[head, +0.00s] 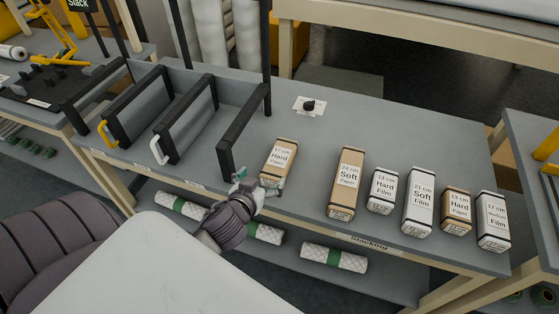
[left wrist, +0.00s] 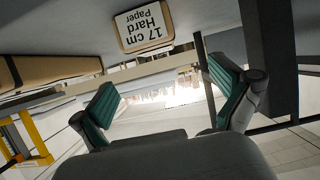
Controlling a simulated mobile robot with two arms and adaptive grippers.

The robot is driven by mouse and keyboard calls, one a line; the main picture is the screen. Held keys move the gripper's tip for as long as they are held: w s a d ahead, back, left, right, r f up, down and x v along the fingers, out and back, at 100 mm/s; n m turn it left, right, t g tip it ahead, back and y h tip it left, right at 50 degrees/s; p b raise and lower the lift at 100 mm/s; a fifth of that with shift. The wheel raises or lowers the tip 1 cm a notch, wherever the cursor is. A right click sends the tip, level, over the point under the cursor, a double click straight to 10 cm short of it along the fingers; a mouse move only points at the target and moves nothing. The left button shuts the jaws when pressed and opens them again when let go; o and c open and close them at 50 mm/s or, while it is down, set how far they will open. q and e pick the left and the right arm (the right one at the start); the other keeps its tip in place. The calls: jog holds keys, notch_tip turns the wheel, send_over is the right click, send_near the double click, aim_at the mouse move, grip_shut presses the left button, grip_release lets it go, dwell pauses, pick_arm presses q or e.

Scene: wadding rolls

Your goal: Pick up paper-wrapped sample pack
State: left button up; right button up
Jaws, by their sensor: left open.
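A brown paper-wrapped pack (head: 279,163) labelled "17 cm Hard Paper" lies on the grey bench. It also shows upside down near the top of the left wrist view (left wrist: 143,27). My left gripper (head: 260,186) is at the pack's near end, by the bench's front edge. Its green-padded fingers are spread apart (left wrist: 162,75) with nothing held between them. Two more brown paper packs lie to the right: "24 cm Soft Paper" (head: 345,186) and "13 cm Hard Paper" (head: 456,211). My right gripper is not in view.
White film packs (head: 382,192), (head: 419,203) and (head: 493,222) lie among the paper ones. Black-framed dividers (head: 240,130) stand left of the nearest pack. A small black knob on a white plate (head: 309,106) sits behind it. White rolls (head: 333,258) lie on the shelf below.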

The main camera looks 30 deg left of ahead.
aim_at(279, 159)
pick_arm(q)
jog(key=x, duration=0.5)
jog(key=shift+w+a+f, duration=0.1)
jog(key=shift+w+f, duration=0.05)
jog(key=shift+w, duration=0.2)
jog(key=shift+d+p+x, duration=0.2)
jog(key=shift+p+x, duration=0.05)
jog(key=shift+x, duration=1.15)
jog(key=shift+d+p+x, duration=0.2)
jog(key=shift+x, duration=1.15)
jog(key=c, duration=1.2)
